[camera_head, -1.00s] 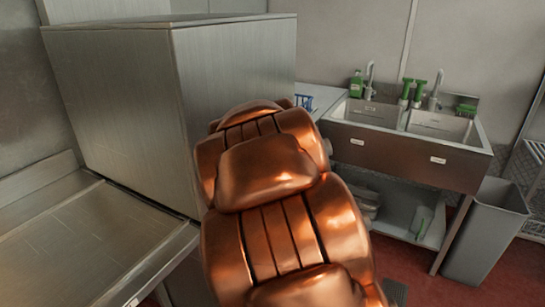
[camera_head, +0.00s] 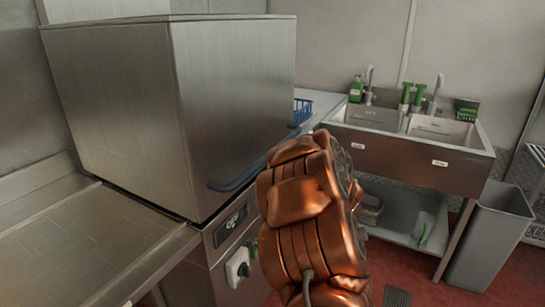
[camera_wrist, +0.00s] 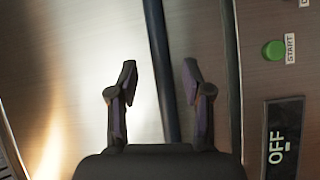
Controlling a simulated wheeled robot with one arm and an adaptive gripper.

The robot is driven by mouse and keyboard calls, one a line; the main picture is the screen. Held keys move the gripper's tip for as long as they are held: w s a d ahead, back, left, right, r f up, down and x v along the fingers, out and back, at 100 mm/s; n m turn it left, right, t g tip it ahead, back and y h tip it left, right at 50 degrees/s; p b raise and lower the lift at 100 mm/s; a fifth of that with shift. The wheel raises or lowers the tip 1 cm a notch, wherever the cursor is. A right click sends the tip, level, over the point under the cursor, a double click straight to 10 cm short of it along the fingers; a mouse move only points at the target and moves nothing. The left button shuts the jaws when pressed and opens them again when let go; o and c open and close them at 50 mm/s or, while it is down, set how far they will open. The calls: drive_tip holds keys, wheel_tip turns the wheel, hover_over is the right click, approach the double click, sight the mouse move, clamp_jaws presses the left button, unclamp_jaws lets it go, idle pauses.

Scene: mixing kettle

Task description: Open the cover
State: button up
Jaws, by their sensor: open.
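The cover is the large steel box-shaped hood (camera_head: 165,110) at the left, standing down on its machine base. A dark bar handle (camera_head: 238,180) runs along the lower edge of its front. In the wrist view the handle (camera_wrist: 162,70) passes as a dark bar between the two fingers of my gripper (camera_wrist: 162,85). The fingers are open, with gaps on both sides of the bar. Whether the bar lies at fingertip depth is hard to tell. In the head view my copper-coloured arm hides the gripper and part of the handle.
Below the cover is a control panel with an OFF display (camera_head: 231,224) and a switch (camera_head: 238,267). A green START button (camera_wrist: 273,50) shows in the wrist view. A steel counter (camera_head: 90,250) extends left. A double sink (camera_head: 405,135) and grey bin (camera_head: 488,235) stand right.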

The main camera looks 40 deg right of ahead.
drive_tip(key=shift+w+d+n+t+y+p, duration=0.15)
drive_tip(key=shift+w+n+t+y, duration=0.3)
drive_tip(key=shift+w, duration=0.4)
drive_tip(key=shift+w+n+t+y+p, duration=0.1)
drive_tip(key=shift+w+n+t+y, duration=0.35)
drive_tip(key=shift+w, duration=0.4)
drive_tip(key=shift+w+d+n+t+y+p, duration=0.15)
drive_tip(key=shift+w+n+t+y, duration=0.3)
drive_tip(key=shift+w, duration=0.4)
drive_tip(key=shift+a, duration=0.1)
clamp_jaws()
